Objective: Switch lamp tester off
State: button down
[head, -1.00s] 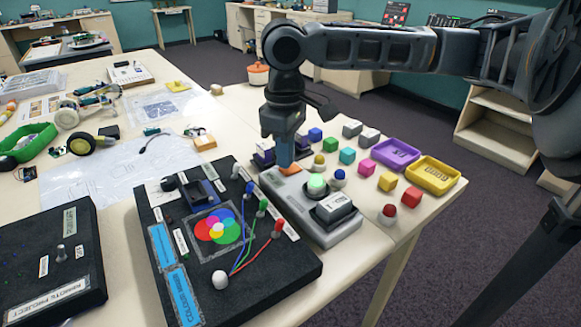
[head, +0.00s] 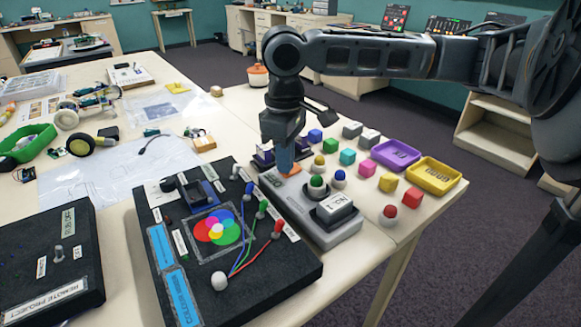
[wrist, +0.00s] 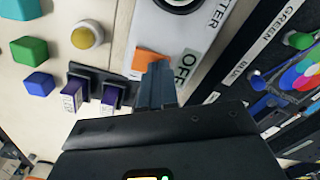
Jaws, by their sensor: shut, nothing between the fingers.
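The lamp tester (head: 291,206) is a grey box on the table with a green lamp (head: 317,183) that looks unlit. A white labelled block (head: 336,204) in a black frame sits at its near end. At its far end is an orange button (head: 293,169). In the wrist view the orange button (wrist: 149,60) lies beside an OFF label (wrist: 187,66). My gripper (head: 285,168) is shut, pointing down with its tips at the orange button; it also shows in the wrist view (wrist: 157,72). The tips cover part of the button, and exact contact is hard to tell.
A black colour mixer board (head: 262,284) lies close on the left. Coloured cubes and ball-topped pieces stand to the right, with a purple tray (head: 397,163) and a yellow tray (head: 451,185). A dark holder with purple blocks (wrist: 108,96) stands close to my fingers.

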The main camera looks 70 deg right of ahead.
notch_tip(320, 180, up, 7)
jog(key=p, duration=0.6)
jog(key=shift+s+f, duration=0.1)
dwell(0.6)
